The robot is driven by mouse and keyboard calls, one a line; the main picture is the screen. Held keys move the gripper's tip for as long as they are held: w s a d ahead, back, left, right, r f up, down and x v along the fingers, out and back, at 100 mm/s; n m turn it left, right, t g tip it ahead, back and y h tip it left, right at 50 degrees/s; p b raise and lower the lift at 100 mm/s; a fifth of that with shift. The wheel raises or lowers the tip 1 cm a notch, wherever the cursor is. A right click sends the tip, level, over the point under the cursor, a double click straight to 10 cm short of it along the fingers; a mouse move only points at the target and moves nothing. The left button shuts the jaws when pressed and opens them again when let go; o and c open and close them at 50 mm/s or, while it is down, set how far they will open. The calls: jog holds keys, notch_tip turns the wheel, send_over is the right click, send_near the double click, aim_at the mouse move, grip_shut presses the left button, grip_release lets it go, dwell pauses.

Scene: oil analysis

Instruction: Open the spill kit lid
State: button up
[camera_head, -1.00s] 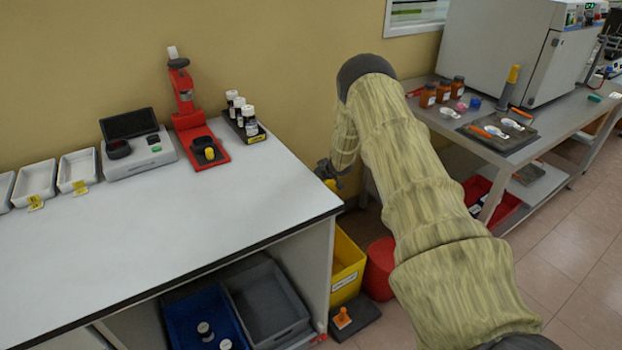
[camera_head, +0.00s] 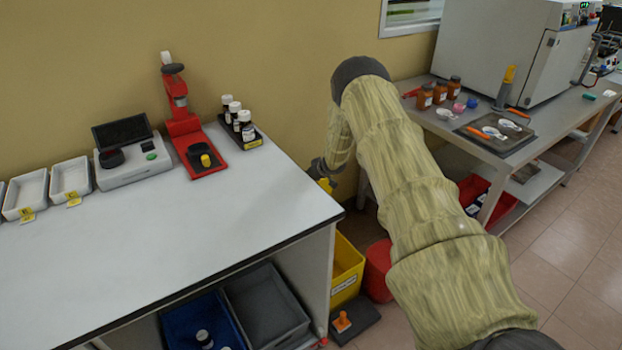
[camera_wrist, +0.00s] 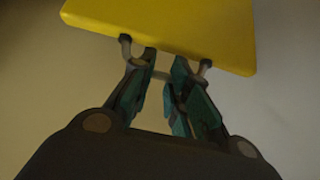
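The spill kit is a yellow box (camera_head: 345,278) with a white label, on the floor just right of the white counter. Its yellow lid (camera_wrist: 165,25) fills the top of the wrist view, with a grey handle (camera_wrist: 205,66) on its near side. My gripper (camera_wrist: 164,62) is at this handle, its two teal-padded fingers within the handle's width. A gap shows between the fingers, and the handle bar crosses it. In the head view my gripper (camera_head: 322,171) is above the box, and a small yellow patch of the lid (camera_head: 327,185) shows beside it.
The white counter (camera_head: 190,240) with a red stand (camera_head: 183,125) and bottles is close on the left. A red bin (camera_head: 377,270) stands right of the box, partly behind my arm. A small dark platform with an orange piece (camera_head: 342,321) lies in front.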

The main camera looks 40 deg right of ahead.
jog(key=o, duration=0.3)
jog(key=o, duration=0.5)
jog(key=shift+a, duration=0.1)
jog(key=shift+o, duration=0.6)
jog(key=shift+s, duration=0.1)
jog(key=v, duration=1.1)
jog(key=shift+s+r, duration=0.2)
jog(key=shift+r, duration=0.2)
jog(key=shift+f, duration=0.15)
